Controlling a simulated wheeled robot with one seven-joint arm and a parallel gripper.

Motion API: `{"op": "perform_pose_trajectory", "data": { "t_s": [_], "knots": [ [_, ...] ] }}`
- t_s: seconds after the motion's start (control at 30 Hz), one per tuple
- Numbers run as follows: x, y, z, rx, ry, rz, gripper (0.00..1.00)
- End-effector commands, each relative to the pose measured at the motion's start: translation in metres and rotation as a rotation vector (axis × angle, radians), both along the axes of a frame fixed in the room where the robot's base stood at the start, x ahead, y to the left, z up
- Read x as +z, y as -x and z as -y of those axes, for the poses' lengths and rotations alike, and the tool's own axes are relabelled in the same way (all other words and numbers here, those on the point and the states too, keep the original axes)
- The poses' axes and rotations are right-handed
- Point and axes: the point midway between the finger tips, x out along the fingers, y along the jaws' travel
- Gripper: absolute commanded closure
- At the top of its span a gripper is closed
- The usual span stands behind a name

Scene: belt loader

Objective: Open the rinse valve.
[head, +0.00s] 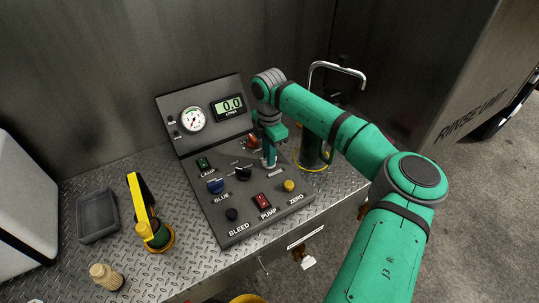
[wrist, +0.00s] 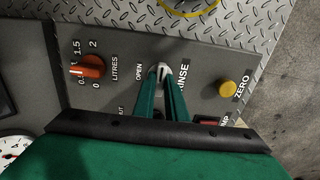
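The rinse valve has a small pale grey handle (wrist: 160,70) on the sloped grey control panel (head: 240,222), between the OPEN and RINSE labels in the wrist view. My gripper (wrist: 161,80) reaches down to it, one teal fingertip on each side, and looks closed on it. In the head view my gripper (head: 269,160) is at the panel's right part and hides most of the valve. The handle's exact angle is hard to make out. The SHUT label is partly covered.
An orange litres dial (wrist: 88,66) and a yellow ZERO button (wrist: 227,88) flank the valve. A red PUMP switch (head: 263,201), black knob (head: 243,174) and blue knob (head: 215,186) are close by. The display (head: 229,107) reads 0.0. A yellow-handled tool (head: 142,208) stands left.

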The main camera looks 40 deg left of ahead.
Motion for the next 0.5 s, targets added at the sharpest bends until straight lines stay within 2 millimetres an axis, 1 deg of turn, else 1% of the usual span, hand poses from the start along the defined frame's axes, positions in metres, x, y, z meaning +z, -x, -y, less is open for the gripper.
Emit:
{"op": "perform_pose_trajectory", "data": {
  "t_s": [0.27,0.5],
  "knots": [
    [0.0007,-0.001,0.0006,0.015,-0.001,0.002,1.0],
    [0.001,-0.0015,0.0011,0.116,0.0,0.002,1.0]
  ]
}}
